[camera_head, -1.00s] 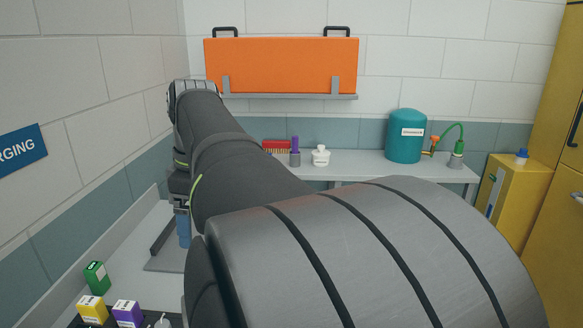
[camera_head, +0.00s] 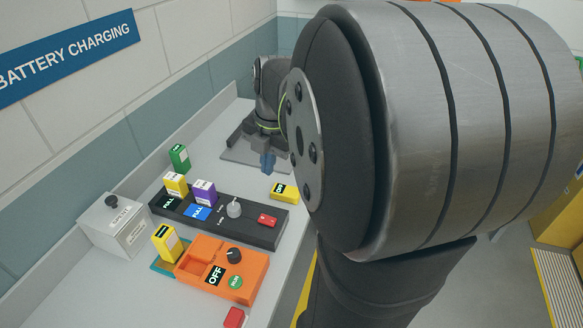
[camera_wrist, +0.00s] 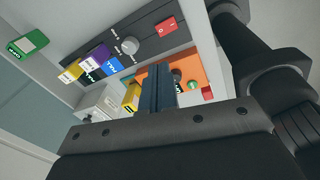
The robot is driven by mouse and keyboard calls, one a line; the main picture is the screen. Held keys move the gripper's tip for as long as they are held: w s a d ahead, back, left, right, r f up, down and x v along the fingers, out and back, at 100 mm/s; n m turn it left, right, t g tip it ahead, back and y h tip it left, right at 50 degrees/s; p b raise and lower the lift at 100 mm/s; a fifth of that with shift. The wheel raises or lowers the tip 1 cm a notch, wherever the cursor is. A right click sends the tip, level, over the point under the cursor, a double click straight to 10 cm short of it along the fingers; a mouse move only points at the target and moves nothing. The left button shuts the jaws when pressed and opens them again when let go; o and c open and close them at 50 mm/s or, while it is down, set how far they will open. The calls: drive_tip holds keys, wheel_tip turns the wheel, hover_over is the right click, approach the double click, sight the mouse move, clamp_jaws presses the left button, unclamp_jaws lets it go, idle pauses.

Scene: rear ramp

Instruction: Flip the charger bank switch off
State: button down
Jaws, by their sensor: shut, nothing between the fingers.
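The black charger bank (camera_head: 190,212) lies on the grey bench, with a yellow battery (camera_head: 176,184) and a purple battery (camera_head: 204,192) standing in it. Its red rocker switch (camera_head: 267,221) is at its right end, beside a grey knob (camera_head: 234,208). The switch also shows in the wrist view (camera_wrist: 167,26), with small marks on it; I cannot tell which side is pressed. My gripper (camera_head: 267,167) is shut and empty, pointing down above the bench behind the bank, apart from the switch. Its dark blue fingers show in the wrist view (camera_wrist: 158,75).
An orange unit (camera_head: 247,262) labelled OFF, with a black knob and green button, sits in front of the bank. A grey SPENT box (camera_head: 115,228) stands left. A green battery (camera_head: 179,158) and a lying yellow one (camera_head: 284,192) are behind. A red block (camera_head: 235,317) is in front.

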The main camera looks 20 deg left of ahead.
sight(264, 218)
drive_tip(key=shift+s+a+f+n, duration=0.1)
drive_tip(key=shift+s+f+n, duration=0.1)
drive_tip(key=shift+f+n, duration=1)
drive_tip(key=shift+r, duration=0.1)
drive_tip(key=f, duration=0.4)
drive_tip(key=a+f, duration=0.1)
drive_tip(key=f, duration=0.9)
drive_tip(key=shift+a, duration=0.35)
drive_tip(key=shift+a+f+h, duration=0.15)
drive_tip(key=shift+h, duration=0.15)
drive_tip(key=shift+d, duration=0.85)
drive_tip(key=shift+r, duration=0.25)
